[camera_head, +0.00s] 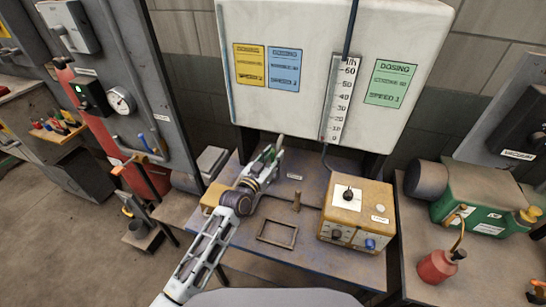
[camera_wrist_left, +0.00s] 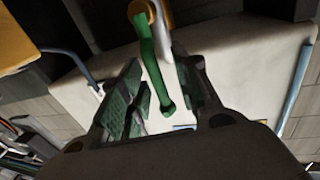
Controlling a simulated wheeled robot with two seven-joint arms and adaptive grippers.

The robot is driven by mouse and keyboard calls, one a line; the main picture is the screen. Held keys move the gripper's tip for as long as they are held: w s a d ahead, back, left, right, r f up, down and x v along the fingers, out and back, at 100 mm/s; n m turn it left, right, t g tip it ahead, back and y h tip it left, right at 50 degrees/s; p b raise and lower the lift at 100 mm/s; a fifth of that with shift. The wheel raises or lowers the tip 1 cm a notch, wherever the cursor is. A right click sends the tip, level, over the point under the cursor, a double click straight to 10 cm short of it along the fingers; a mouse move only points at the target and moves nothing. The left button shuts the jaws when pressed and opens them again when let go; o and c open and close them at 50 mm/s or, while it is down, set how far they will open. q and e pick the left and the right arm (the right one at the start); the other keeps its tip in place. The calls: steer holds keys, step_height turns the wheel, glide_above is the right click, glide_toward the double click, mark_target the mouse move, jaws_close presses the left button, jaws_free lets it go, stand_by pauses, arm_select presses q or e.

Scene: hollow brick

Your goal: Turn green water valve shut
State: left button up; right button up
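The green valve lever (camera_wrist_left: 150,62) hangs from a brass fitting (camera_wrist_left: 155,8) in the left wrist view. It lies between the two fingers of my left gripper (camera_wrist_left: 160,70), which are apart with visible gaps around the lever. In the head view my left gripper (camera_head: 269,156) is at the lower edge of the white dosing tank, above the back of the bench. A little green shows between its fingers there, but the valve is mostly hidden. My right gripper is in neither view.
The white tank (camera_head: 290,108) with a flow scale (camera_head: 340,98) stands behind the bench (camera_head: 311,193). A yellow control box (camera_head: 357,212) sits to the right, an empty frame (camera_head: 277,234) in front. A green pump (camera_head: 470,195) and red oil can (camera_head: 437,266) are farther right.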

arm_select(q)
steer(key=shift+c, duration=0.4)
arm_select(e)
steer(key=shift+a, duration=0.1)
arm_select(q)
jaws_close()
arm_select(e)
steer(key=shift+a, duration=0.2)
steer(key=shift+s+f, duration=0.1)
